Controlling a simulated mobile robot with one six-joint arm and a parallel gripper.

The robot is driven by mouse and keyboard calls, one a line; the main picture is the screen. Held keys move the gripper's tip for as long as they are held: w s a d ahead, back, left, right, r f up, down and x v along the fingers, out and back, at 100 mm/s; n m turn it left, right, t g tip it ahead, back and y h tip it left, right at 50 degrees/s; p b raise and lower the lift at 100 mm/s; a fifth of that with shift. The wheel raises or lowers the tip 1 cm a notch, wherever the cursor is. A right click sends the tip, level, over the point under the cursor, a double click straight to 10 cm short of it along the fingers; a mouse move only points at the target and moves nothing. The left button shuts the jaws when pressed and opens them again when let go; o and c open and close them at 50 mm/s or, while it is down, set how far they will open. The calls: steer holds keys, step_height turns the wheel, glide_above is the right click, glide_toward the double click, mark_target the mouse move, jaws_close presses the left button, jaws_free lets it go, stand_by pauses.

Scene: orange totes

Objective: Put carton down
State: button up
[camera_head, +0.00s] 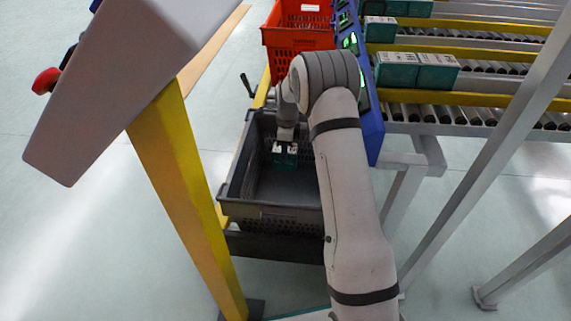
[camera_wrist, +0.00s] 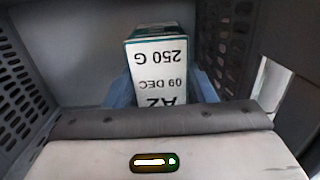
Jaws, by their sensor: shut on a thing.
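The carton (camera_head: 285,149) is small, teal with a white printed label, and sits low inside the dark grey tote (camera_head: 276,213). In the wrist view the carton (camera_wrist: 158,71) shows its label upside down, reading "250 G" and "09 DEC". My gripper (camera_head: 284,146) reaches down into the tote near its far end. The blue fingers of my gripper (camera_wrist: 161,92) are shut on the carton from both sides. I cannot tell whether the carton's underside touches the tote floor. The tote's perforated wall (camera_wrist: 240,40) surrounds it, and part of its right side is hidden by my arm.
An orange-red tote (camera_head: 298,36) stands behind the grey one. Roller conveyors with yellow rails at the right carry several similar cartons (camera_head: 418,70). A blue panel with green lights (camera_head: 368,95) stands right of my arm. The near part of the grey tote floor is clear.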

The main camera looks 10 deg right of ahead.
steer(key=shift+f+b, duration=0.85)
steer(key=shift+f, duration=1.35)
steer(key=shift+f, duration=0.3)
steer(key=o, duration=1.1)
steer(key=shift+o, duration=0.2)
steer(key=r+p, duration=0.1)
steer(key=r, duration=0.3)
steer(key=r+p, duration=0.2)
steer(key=r, duration=0.2)
steer(key=r+p, duration=0.1)
steer(key=r, duration=0.3)
steer(key=shift+s+d+r, duration=0.1)
steer(key=shift+d+r, duration=0.2)
